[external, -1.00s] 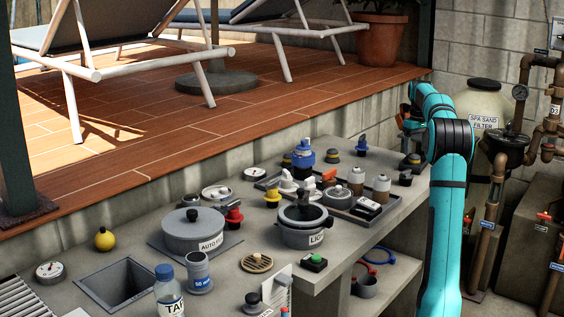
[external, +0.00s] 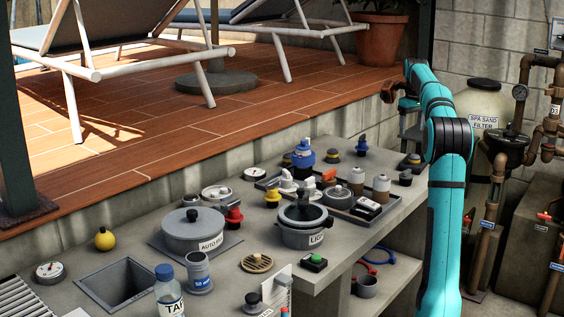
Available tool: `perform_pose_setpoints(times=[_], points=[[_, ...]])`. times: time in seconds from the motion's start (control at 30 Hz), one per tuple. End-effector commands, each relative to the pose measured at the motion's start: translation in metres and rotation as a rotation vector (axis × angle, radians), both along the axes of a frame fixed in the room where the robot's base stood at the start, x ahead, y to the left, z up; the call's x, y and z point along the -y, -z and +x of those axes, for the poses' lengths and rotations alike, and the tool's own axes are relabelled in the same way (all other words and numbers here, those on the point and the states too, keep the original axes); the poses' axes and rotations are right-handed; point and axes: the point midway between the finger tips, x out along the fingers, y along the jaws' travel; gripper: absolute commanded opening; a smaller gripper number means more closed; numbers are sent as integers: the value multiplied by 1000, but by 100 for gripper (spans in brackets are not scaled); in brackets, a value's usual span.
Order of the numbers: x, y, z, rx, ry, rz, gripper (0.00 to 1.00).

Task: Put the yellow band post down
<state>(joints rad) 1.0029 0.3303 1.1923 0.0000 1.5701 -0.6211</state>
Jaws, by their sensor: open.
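A dark post with a yellow band (external: 414,159) stands upright on the far right end of the grey counter, close below my gripper. Another dark post with a yellow band (external: 333,156) stands further left at the back, so I cannot tell for sure which one the task names. My gripper (external: 407,125) is open, above the right-hand post and apart from it. It is small in this view, and its fingers are partly lost against the dark background. I see nothing held in it.
The counter is crowded. A tray (external: 388,215) with canisters stands left of my arm. A planter (external: 380,40) stands on the raised wooden deck (external: 120,150) behind.

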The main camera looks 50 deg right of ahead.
Motion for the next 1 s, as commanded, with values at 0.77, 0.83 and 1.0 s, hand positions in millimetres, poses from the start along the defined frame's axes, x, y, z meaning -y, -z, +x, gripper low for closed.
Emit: perform_pose_setpoints(times=[0.77, 0.83, 1.0], points=[[-316, -92, 82, 458, -156, -357, 71], [-344, -97, 79, 511, -169, -376, 71], [-409, -104, 67, 646, -199, -409, 71]])
